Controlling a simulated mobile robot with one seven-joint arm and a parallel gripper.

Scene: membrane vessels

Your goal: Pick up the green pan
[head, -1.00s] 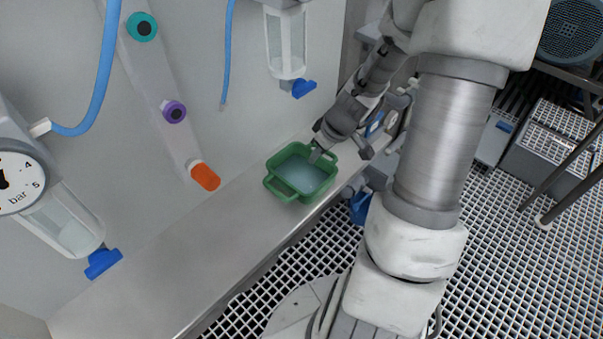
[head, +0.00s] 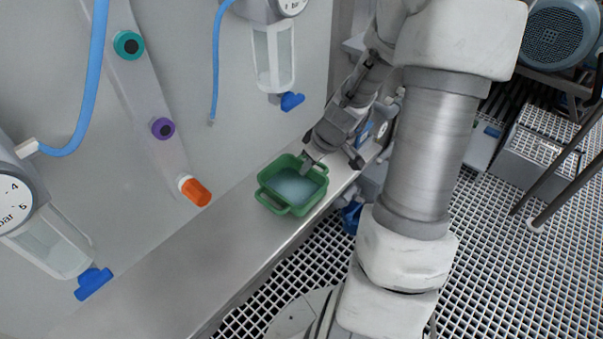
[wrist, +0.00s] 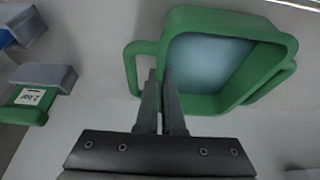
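The green pan (head: 268,190) is a squarish open tray with loop handles and a pale blue inside. It is on the steel ledge (head: 205,262) in the head view. The wrist view shows its rim (wrist: 225,16) and a side loop handle (wrist: 130,62). My gripper (head: 306,163) reaches down to the far right side of the pan. In the wrist view my fingers (wrist: 159,74) are close together, one on each side of the pan wall beside the handle. They look shut on that wall; the exact contact is hard to see.
On the wall are an orange-capped valve (head: 195,190), purple (head: 162,128) and teal (head: 128,45) knobs, and filter vessels with blue valves (head: 291,101). Grated floor (head: 480,250) lies beyond the ledge edge. The ledge left of the pan is clear.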

